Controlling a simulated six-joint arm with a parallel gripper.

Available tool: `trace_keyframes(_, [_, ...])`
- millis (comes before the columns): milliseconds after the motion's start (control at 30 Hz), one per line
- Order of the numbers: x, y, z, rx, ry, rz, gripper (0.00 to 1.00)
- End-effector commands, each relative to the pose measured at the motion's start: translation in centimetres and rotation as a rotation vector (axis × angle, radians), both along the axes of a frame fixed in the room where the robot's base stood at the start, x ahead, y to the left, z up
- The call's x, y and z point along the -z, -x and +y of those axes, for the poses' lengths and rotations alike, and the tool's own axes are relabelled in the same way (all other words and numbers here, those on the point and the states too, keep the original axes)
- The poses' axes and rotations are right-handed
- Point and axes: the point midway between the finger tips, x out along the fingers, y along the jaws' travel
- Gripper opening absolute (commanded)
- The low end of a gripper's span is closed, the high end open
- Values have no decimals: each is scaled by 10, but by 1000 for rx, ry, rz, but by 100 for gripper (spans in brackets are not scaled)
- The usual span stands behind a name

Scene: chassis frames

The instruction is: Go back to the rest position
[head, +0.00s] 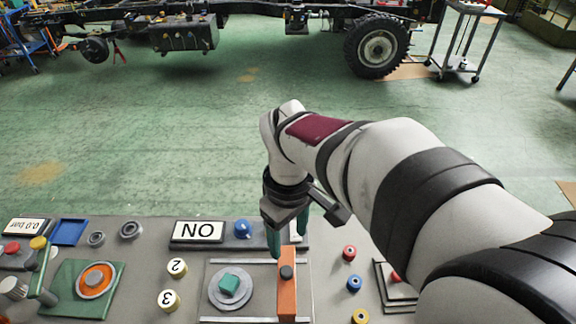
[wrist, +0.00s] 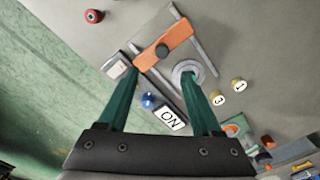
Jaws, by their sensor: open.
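How high the fingertips are above the panel is hard to tell.
A grey disc with a teal block (head: 231,285), an ON sign (head: 198,231) and a blue dome (head: 242,228) are left of the gripper. Red (head: 349,252) and blue (head: 354,284) knobs are to the right. Open green floor (head: 150,140) lies beyond, before a truck chassis wheel (head: 378,46).

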Motion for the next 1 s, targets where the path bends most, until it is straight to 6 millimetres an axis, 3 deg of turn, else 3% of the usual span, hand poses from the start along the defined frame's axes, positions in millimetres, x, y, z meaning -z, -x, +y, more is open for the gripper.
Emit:
trace_keyframes(100, [-24,0,0,0,-1,-2,66])
trace_keyframes(200, [-34,0,0,0,-1,-1,66])
trace_keyframes(567, [-39,8,-6,52,-7,3,66])
trace_keyframes(633, [-39,38,-25,267,-31,15,66])
trace_keyframes(700, [-33,83,-45,584,-66,40,66])
trace_keyframes(800, [-17,137,-59,980,-105,81,66])
trace_keyframes(900, [-2,166,-61,1212,-124,112,66])
trace_keyframes(1000, [2,173,-61,1275,-127,122,66])
